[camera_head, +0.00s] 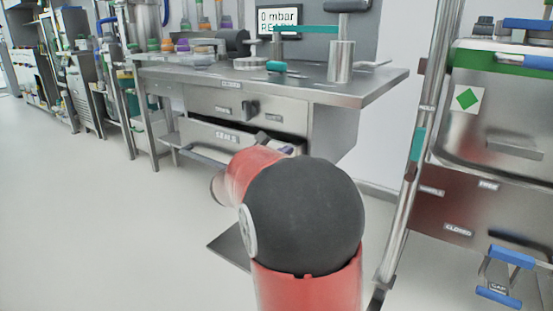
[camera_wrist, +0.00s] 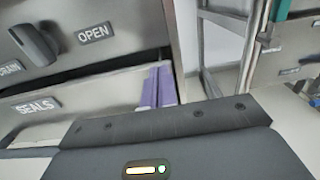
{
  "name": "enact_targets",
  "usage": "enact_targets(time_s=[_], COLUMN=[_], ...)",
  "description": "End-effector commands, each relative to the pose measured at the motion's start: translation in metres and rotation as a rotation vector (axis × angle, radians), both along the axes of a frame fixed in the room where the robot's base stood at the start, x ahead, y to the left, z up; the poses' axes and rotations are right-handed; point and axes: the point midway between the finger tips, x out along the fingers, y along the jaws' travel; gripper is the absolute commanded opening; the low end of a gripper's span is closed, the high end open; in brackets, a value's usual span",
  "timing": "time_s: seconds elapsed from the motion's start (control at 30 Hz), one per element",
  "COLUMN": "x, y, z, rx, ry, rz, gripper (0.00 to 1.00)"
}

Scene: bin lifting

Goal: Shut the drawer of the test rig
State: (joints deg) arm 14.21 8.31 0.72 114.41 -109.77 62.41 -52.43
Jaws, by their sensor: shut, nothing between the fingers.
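The test rig is a steel bench (camera_head: 375,88) with a screen (camera_head: 279,20) reading "0 mbar". Its lower drawer, labelled SEALS (camera_head: 200,133), stands partly open, with a dark gap above its front. The drawer front also shows in the wrist view (camera_wrist: 85,97), with purple strips (camera_wrist: 158,88) beside it at its right end. My gripper (camera_wrist: 165,128) is shut and empty, close in front of the drawer, and covers part of it in the wrist view. I cannot tell whether it touches. In the head view my red and black arm hides the gripper and the drawer's right part.
Above the drawer is a fixed panel with a dark knob (camera_wrist: 35,43) and an OPEN label (camera_wrist: 96,33). A metal frame post (camera_head: 432,120) and a steel cabinet (camera_head: 490,190) with blue handles stand at the right. The floor (camera_head: 100,220) at the left is clear.

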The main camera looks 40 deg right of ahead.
Motion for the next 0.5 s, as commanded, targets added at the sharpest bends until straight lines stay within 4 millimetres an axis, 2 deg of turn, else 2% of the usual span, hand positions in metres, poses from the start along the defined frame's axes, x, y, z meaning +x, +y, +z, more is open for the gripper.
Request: enact_targets(time_s=[0.37, 0.5], x=[0.001, 0.005], y=[-0.002, -0.014], z=[0.000, -0.001], rx=[0.000, 0.002], ry=[0.000, 0.000], rz=[-0.001, -0.002], gripper=[0.00, 0.00])
